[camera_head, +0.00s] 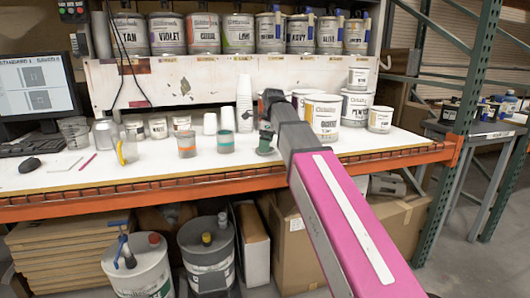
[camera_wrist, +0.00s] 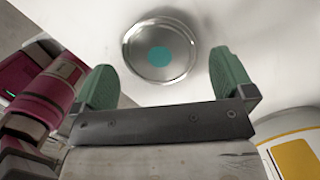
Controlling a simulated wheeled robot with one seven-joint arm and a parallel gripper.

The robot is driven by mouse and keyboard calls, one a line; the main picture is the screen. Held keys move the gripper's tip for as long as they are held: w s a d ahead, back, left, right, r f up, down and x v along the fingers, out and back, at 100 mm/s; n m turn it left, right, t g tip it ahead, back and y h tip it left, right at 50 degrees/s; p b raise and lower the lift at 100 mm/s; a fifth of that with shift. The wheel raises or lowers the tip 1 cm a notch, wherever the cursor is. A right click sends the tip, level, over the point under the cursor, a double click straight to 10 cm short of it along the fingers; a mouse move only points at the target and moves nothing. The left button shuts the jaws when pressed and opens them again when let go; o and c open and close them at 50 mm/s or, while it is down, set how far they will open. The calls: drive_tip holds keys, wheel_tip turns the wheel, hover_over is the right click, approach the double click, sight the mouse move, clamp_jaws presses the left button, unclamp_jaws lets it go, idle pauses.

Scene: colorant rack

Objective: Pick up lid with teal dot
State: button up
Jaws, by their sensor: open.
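The lid with the teal dot (camera_wrist: 160,50) is a round silver metal disc with a raised rim. It lies flat on the white tabletop in the wrist view, with its teal dot facing up. My gripper (camera_wrist: 164,72) is open and empty, with green fingers spread wider than the lid. The lid appears just ahead of the fingers and roughly centred between them, apart from both. In the head view my gripper (camera_head: 265,141) is low over the bench, right of the middle cups. I cannot make out the lid in that view.
A white bucket with a yellow label (camera_head: 322,118) stands right of my gripper, and its side shows in the wrist view (camera_wrist: 298,158). A cup stack (camera_head: 244,108) stands behind. The bench front-left is mostly clear.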

wheel_tip(320, 180, down, 2)
drive_tip(key=shift+a+f, duration=0.1)
drive_tip(key=shift+a, duration=0.05)
drive_tip(key=c, duration=0.8)
drive_tip(key=shift+o, duration=0.2)
drive_tip(key=shift+r, duration=0.25)
drive_tip(key=shift+r, duration=0.65)
wheel_tip(320, 180, up, 3)
drive_tip(key=shift+w+f, duration=0.1)
drive_tip(key=s+a+r, duration=0.5)
drive_tip(key=a+r, duration=0.1)
drive_tip(key=a, duration=0.4)
drive_tip(key=w+a+r, duration=0.4)
drive_tip(key=w+a, duration=0.2)
drive_tip(key=shift+w+r, duration=0.25)
drive_tip(key=shift+w, duration=0.05)
